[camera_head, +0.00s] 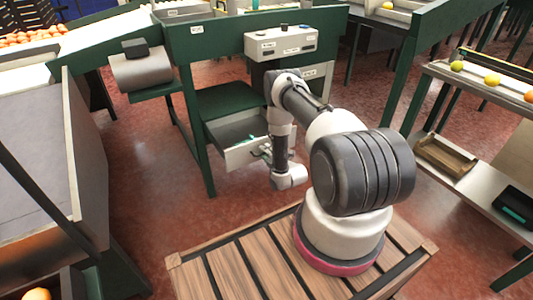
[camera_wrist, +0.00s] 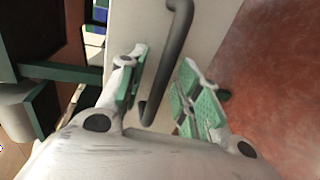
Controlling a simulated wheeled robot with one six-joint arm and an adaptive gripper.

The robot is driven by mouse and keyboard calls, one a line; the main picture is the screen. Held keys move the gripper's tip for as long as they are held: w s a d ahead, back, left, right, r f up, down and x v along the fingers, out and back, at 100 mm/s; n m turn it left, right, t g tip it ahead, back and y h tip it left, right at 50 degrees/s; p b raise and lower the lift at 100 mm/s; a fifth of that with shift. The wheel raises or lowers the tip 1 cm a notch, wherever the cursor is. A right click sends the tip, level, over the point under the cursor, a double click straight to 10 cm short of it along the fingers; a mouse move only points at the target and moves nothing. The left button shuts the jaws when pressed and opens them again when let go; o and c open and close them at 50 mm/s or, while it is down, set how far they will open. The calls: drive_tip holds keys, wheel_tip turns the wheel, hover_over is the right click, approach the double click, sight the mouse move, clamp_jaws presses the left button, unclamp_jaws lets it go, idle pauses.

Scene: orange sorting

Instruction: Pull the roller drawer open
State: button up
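The drawer (camera_head: 238,154) has a light front panel and stands out from under the green desk, with its grey inside showing in the head view. The drawer front also shows as a pale panel in the wrist view (camera_wrist: 215,22). A dark grey bar handle (camera_wrist: 173,62) is fixed to it. My gripper (camera_head: 260,148) is at the drawer front. In the wrist view its green-padded fingers (camera_wrist: 166,75) are apart, one on each side of the handle, with gaps showing. The arm hides the right part of the drawer front in the head view.
The green desk (camera_head: 185,52) carries a white control box (camera_head: 280,43). Another pale drawer front (camera_head: 316,72) is under the desk at right. A side table with a wooden tray (camera_head: 445,156) stands right. Red floor (camera_head: 150,190) is clear before the drawer.

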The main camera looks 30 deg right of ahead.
drive_tip(key=v, duration=1.2)
